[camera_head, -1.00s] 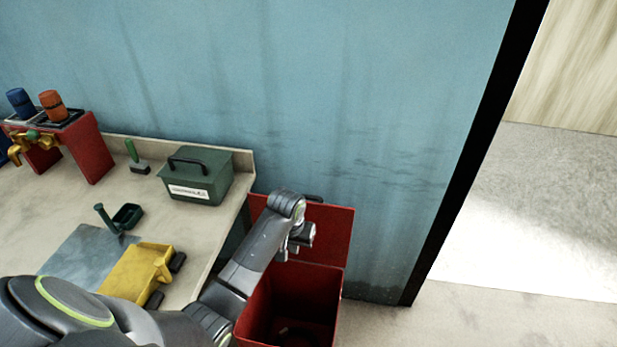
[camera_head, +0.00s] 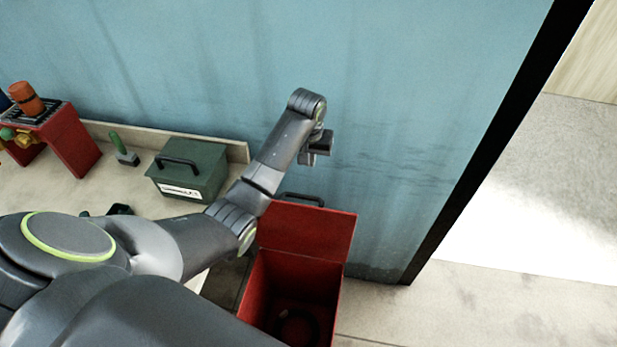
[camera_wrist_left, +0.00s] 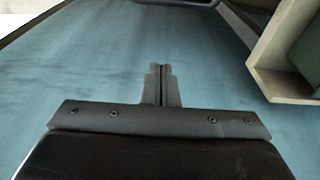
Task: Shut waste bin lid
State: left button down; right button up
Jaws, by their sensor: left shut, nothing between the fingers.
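The red waste bin (camera_head: 262,290) stands on the floor at the right end of the bench, its mouth open. Its red lid (camera_head: 315,232) is raised, leaning up at the back by the blue wall, with a black handle (camera_head: 302,198) on its top edge. My left gripper (camera_head: 312,158) is above the lid, apart from it, in front of the wall. In the left wrist view its fingers (camera_wrist_left: 162,86) are together and empty, and a dark bar that looks like the handle (camera_wrist_left: 190,3) crosses the top edge. My left arm hides part of the bin's left side. My right gripper is not in view.
The bench (camera_head: 236,150) holds a green box (camera_head: 188,172) with a black handle, a green-handled brush (camera_head: 122,150) and a red stand (camera_head: 70,145) with an orange container (camera_head: 26,98). The blue wall (camera_head: 400,120) is close behind. Floor right of the bin is clear.

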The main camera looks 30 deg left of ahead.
pick_arm(q)
notch_tip(320, 180, down, 9)
jog(key=w+p, duration=0.1)
jog(key=s+p, duration=0.1)
jog(key=s, duration=0.1)
jog(key=s+p, duration=0.1)
jog(key=p, duration=0.1)
jog(key=shift+s+d+r+p, duration=0.2)
jog(key=shift+s+d+p, duration=0.1)
jog(key=shift+s+d, duration=0.1)
